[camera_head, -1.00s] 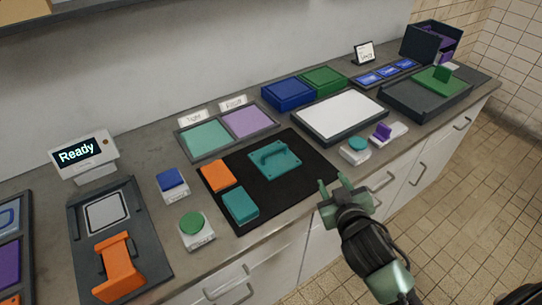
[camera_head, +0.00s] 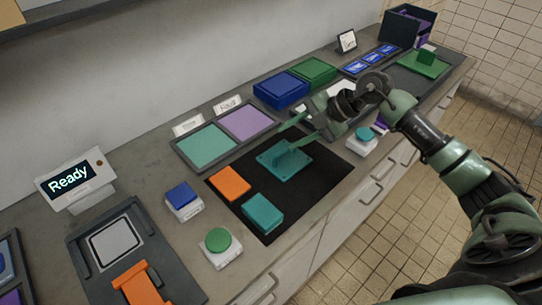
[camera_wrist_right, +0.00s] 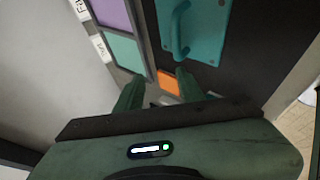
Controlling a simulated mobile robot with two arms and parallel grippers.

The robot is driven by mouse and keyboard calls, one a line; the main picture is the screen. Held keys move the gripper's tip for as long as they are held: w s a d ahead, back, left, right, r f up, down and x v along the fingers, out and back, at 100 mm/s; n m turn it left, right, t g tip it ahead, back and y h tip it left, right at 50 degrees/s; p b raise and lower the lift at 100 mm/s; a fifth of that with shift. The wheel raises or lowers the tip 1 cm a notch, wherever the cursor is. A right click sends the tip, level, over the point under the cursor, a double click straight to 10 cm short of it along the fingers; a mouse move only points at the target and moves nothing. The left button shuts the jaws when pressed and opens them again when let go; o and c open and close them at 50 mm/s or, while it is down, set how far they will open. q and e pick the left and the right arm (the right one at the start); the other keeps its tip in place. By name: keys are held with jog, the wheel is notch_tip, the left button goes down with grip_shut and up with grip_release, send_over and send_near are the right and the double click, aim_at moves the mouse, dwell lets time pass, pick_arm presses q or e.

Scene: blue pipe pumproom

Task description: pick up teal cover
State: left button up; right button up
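The teal cover (camera_head: 285,160), a flat square plate with an arched handle on top, lies on the black mat (camera_head: 330,175). It also shows in the right wrist view (camera_wrist_right: 205,35), beyond the fingers and to the right. My right gripper (camera_head: 293,133) is open and empty, above the back edge of the cover and close to its handle. In the right wrist view the two fingers (camera_wrist_right: 158,80) are spread, with the handle off to their right side. The handle is partly hidden by a finger in the head view. My left gripper is not in view.
An orange block (camera_head: 230,183) and a teal block (camera_head: 263,213) lie on the mat's left part. Behind is a tray with teal and purple panels (camera_head: 208,146). Blue (camera_head: 184,200) and green (camera_head: 219,245) button boxes stand to the left. A teal-topped box (camera_head: 364,139) stands right of the mat.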

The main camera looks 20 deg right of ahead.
aim_at(286, 149)
jog(key=shift+m+g+h, duration=0.3)
jog(key=shift+g+h, duration=0.1)
jog(key=shift+h, duration=0.5)
jog(key=f, duration=0.2)
jog(key=w+f+p, duration=0.1)
jog(key=f, duration=0.1)
jog(key=w+f+p, duration=0.1)
jog(key=f, duration=0.1)
jog(key=shift+f, duration=0.35)
jog(key=shift+w+f, duration=0.1)
jog(key=shift+f, duration=0.1)
grip_shut()
